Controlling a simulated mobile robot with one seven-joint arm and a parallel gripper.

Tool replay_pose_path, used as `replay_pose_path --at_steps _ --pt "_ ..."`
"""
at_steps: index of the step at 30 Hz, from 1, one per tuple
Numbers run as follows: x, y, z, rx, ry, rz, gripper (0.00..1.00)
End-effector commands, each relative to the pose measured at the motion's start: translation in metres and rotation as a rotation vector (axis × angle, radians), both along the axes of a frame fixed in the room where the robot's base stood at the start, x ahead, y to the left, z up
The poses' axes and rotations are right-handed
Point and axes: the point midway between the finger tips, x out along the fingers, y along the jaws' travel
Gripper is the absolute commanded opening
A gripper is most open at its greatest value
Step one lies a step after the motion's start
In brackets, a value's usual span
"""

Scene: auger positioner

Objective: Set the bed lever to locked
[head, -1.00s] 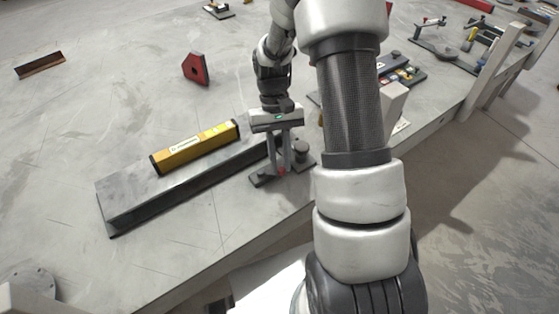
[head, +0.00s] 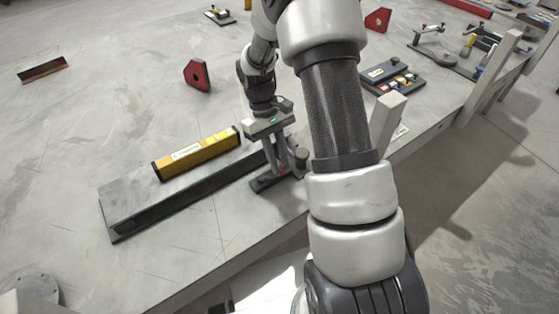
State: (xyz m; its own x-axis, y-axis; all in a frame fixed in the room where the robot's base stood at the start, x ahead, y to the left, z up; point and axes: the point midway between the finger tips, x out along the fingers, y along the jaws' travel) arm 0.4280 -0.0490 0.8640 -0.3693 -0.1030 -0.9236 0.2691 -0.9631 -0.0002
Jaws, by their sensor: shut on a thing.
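My gripper (head: 276,166) points down at the right end of a long grey bar (head: 125,207). Its fingers are close together and shut on a small part that they mostly hide, apparently the bed lever. A spot of red (head: 284,171) shows by the fingertips. Below is a small dark base plate (head: 262,184), with a dark round knob (head: 301,158) just right of the fingers. The lever's exact angle and any locked marking cannot be made out.
A yellow spirit level (head: 197,153) lies on the grey bar. A red angular block (head: 197,75) stands behind. A dark panel with coloured buttons (head: 393,77) and a light post (head: 386,118) are to the right, near the table edge. The table's left is mostly clear.

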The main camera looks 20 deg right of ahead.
Motion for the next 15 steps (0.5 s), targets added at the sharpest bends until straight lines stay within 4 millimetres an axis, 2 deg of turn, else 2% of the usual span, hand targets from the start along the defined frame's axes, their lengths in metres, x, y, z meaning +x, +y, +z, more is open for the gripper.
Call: replay_pose_path --at_steps 5,6,9,15 --pt "0.0018 0.0003 0.0012 0.0 -0.005 -0.001 0.0" --pt "0.0018 0.0004 0.0012 0.0 -0.005 -0.001 0.2" --pt "0.0015 0.0003 0.001 0.0 -0.004 -0.002 0.36" --pt "0.0007 0.0002 0.0005 0.0 -0.002 -0.002 0.36"
